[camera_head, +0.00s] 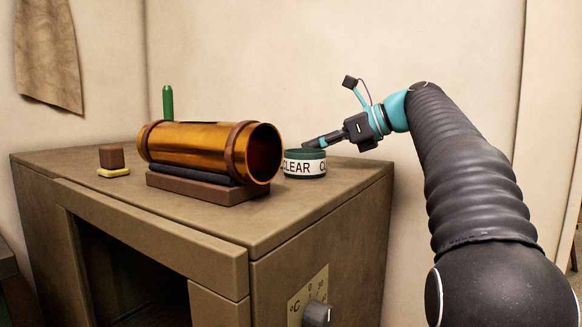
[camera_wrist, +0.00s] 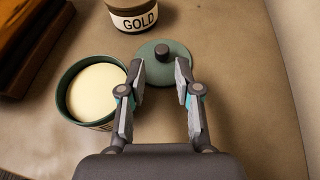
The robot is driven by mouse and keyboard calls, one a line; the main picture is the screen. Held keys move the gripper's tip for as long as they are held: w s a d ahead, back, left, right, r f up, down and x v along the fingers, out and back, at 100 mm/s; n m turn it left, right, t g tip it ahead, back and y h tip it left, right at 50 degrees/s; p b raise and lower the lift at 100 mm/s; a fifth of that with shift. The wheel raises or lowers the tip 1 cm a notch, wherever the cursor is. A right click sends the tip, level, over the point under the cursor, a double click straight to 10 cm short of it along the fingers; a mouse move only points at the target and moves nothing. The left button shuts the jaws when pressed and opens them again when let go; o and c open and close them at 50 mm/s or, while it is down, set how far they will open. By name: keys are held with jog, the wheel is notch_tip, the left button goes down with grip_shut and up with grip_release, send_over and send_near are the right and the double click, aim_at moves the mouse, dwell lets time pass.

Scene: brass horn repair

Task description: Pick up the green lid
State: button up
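The green lid (camera_wrist: 152,80) is a round disc with a dark central knob (camera_wrist: 162,52). It lies flat on the bench top in the wrist view, at upper centre. My gripper (camera_wrist: 161,67) is open, with one finger on each side of the lid's middle and the fingertips just short of the knob. I cannot tell whether they touch the lid. In the head view my gripper (camera_head: 312,142) reaches down just behind the green jar labelled CLEAR (camera_head: 305,168); the lid is hidden there.
The open jar of cream-coloured stuff (camera_wrist: 66,100) stands close left of my gripper. A jar labelled GOLD (camera_wrist: 137,20) stands beyond the lid. A brass tube (camera_head: 205,145) rests on a brown block (camera_head: 205,188) to the left. Bare bench top (camera_wrist: 240,80) lies to the right.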

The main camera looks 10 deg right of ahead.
jog(key=shift+b+x, duration=0.45)
jog(key=shift+x, duration=2.2)
jog(key=shift+w+r, duration=0.1)
grip_shut()
